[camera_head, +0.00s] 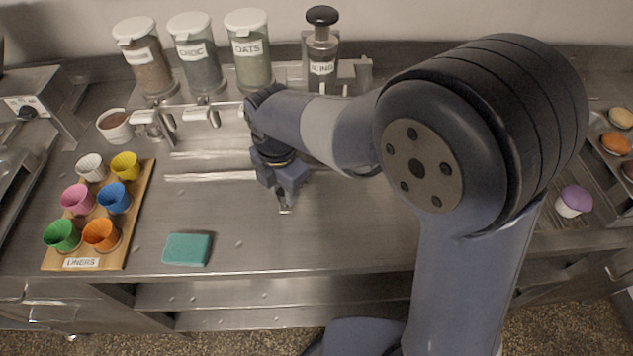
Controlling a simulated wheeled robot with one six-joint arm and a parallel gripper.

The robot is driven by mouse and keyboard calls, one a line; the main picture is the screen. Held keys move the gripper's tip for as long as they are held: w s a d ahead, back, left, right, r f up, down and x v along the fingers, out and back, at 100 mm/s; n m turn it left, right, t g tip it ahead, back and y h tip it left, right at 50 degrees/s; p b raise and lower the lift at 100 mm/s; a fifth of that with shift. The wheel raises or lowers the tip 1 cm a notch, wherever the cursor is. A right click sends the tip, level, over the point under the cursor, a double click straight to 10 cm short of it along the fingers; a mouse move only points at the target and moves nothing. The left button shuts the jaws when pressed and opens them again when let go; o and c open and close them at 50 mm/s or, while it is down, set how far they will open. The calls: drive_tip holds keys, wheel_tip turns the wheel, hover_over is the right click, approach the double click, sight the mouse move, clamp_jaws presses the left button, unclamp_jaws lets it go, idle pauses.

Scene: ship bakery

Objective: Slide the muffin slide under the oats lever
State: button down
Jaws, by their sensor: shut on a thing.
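The oats dispenser (250,55) is a clear container of pale green-brown oats with a white lid, third from the left at the back. Its lever is largely covered by my arm. My gripper (285,203) points down at the counter, in front of the front rail and right of the oats dispenser. It is shut on a small part at the muffin slide. The slide itself is almost wholly hidden behind my gripper and wrist, so its exact position and contents cannot be told. Two metal rails (210,176) run left to right below the dispensers.
Two more dispensers, one labelled CHOC (197,58), and an icing pump (320,52) stand at the back. A board of coloured liners (137,235) is left, near a teal sponge (187,249). A purple-topped muffin (574,201) is right. The front middle counter is clear.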

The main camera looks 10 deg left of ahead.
drive_tip(key=shift+s+a, duration=0.2)
drive_tip(key=shift+a, duration=0.5)
drive_tip(key=shift+s+a, duration=0.2)
drive_tip(key=shift+a, duration=0.55)
drive_tip(key=shift+s+a, duration=0.2)
drive_tip(key=shift+a, duration=0.5)
drive_tip(key=c, duration=1.1)
unclamp_jaws()
drive_tip(key=shift+d, duration=0.1)
